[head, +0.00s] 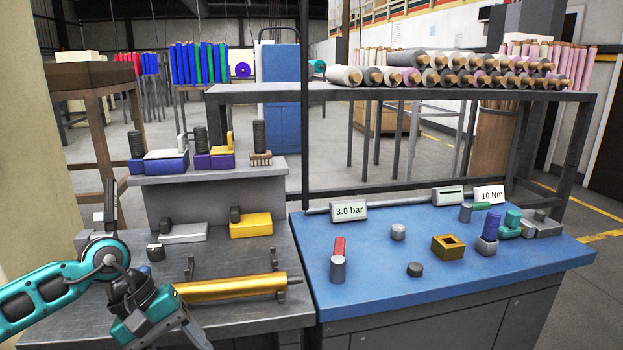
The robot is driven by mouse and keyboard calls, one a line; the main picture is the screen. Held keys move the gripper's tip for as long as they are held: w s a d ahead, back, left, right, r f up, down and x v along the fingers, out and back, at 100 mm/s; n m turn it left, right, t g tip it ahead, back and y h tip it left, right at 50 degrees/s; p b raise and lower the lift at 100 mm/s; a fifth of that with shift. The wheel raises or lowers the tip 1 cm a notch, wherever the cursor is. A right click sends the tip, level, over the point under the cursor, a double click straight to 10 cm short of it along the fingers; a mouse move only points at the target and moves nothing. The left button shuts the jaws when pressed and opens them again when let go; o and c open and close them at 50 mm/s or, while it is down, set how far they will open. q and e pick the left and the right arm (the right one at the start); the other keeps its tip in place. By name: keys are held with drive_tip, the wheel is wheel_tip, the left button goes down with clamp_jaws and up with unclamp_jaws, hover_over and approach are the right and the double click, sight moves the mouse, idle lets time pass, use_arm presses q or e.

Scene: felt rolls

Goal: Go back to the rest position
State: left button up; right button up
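My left arm comes in from the left in the head view, bent at the elbow. Its gripper (192,335) hangs low over the front of the grey bench (250,335), just in front of the left end of a golden roll (230,288). The fingers point down to the lower right and their tips run close to the bottom edge of the picture. I cannot tell whether they are open or shut, and I see nothing clearly held in them. My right gripper and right arm are not in view.
The golden roll lies across dark brackets (281,290). Behind it are a yellow block (251,225) and a raised shelf (215,182) with tools. The blue bench top (370,285) on the right holds several small parts and a "3.0 bar" sign (349,211). Its front part is clear.

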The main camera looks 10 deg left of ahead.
use_arm(q)
drive_tip(key=s+d+r+n+t+h+p, duration=0.1)
drive_tip(key=d+r+n+t+h, duration=0.2)
drive_tip(key=d+n+h, duration=0.5)
drive_tip(key=s+d+r+n+t+h, duration=0.1)
drive_tip(key=d+r+n+t+h, duration=0.2)
drive_tip(key=d+n, duration=0.85)
drive_tip(key=a+f+n+t+y+p, duration=0.1)
drive_tip(key=a+f+n+t+y, duration=0.4)
drive_tip(key=n, duration=1)
drive_tip(key=a+f+n+t+y, duration=0.4)
drive_tip(key=f+n+t+y, duration=0.15)
drive_tip(key=n, duration=1.05)
drive_tip(key=s+a+f+n+g+y, duration=0.4)
drive_tip(key=s+f+n+g, duration=0.1)
drive_tip(key=s+f+n, duration=0.5)
drive_tip(key=shift+s+f+n+p, duration=0.15)
drive_tip(key=shift+f+n+p, duration=0.15)
drive_tip(key=shift+f+n, duration=0.8)
drive_tip(key=shift+r+g, duration=0.2)
drive_tip(key=shift+g, duration=0.05)
